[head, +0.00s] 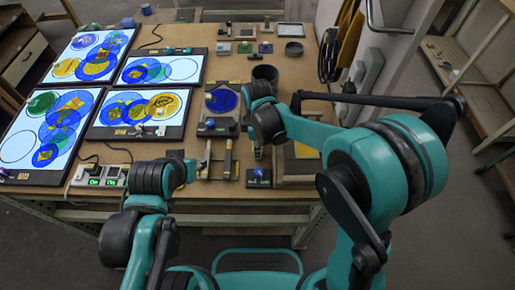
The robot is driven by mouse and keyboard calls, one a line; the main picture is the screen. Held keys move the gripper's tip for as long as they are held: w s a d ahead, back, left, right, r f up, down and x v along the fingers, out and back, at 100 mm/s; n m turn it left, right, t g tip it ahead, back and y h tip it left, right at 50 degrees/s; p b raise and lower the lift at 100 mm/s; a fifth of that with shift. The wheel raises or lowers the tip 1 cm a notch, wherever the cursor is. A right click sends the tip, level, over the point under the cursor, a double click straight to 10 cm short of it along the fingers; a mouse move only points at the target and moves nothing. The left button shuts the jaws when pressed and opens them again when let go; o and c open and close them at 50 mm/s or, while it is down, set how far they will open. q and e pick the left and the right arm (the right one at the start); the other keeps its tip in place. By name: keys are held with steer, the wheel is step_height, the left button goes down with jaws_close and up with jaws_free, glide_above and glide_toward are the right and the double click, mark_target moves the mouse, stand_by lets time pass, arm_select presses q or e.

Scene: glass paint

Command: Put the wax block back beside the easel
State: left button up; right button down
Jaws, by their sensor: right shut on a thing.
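What looks like the easel, a dark stand with a round blue glass (221,100), stands just left of the right gripper. My left arm's dark wrist (182,168) is low over the front edge, left of the stand.
Several lit panels (135,118) with coloured circles fill the table's left side. Small blocks and a dark ring (294,49) lie at the back. A small blue-topped item (259,176) is at the front edge.

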steer(key=shift+r, duration=0.1)
steer(key=c, duration=1.2)
jaws_free()
